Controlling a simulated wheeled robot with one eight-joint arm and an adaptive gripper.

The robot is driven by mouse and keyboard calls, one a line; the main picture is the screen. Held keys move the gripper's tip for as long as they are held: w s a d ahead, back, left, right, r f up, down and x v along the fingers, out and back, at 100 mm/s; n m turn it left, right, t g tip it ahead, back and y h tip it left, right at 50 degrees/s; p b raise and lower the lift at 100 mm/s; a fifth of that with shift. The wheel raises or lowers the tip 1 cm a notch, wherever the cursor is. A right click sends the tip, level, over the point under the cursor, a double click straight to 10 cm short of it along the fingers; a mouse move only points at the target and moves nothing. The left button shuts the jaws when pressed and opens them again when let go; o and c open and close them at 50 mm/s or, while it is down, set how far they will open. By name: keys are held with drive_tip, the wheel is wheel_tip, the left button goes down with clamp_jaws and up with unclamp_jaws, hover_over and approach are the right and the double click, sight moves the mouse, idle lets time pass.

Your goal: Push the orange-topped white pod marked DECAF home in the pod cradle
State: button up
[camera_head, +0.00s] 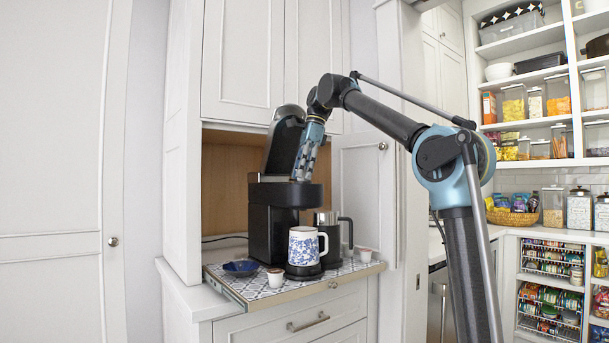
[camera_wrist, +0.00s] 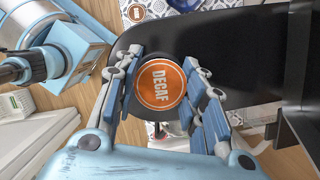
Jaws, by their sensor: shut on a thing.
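The orange-topped DECAF pod (camera_wrist: 160,83) sits between my finger pads in the wrist view, its lettering running sideways. My gripper (camera_wrist: 163,70) is shut on it, one finger on each side. Below the pod is the black coffee machine; the cradle itself is hidden, so I cannot tell how deep the pod sits. In the head view the black coffee machine (camera_head: 268,220) stands in the nook with its top lid (camera_head: 284,138) raised. My gripper (camera_head: 305,165) reaches down over the machine's head there. The held pod cannot be seen in that view.
A blue-patterned white mug (camera_head: 303,246) stands under the machine's head. A dark jug (camera_head: 331,232) is to its right. A blue bowl (camera_head: 241,267) and another pod (camera_head: 276,277) are at left on the patterned tray (camera_head: 254,290); one more pod (camera_head: 365,254) is at right.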

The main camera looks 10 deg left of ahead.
drive_tip(key=o, duration=0.8)
drive_tip(key=shift+f, duration=0.1)
drive_tip(key=shift+o, duration=0.2)
drive_tip(key=shift+v, duration=3.75)
drive_tip(key=shift+w+d, duration=0.1)
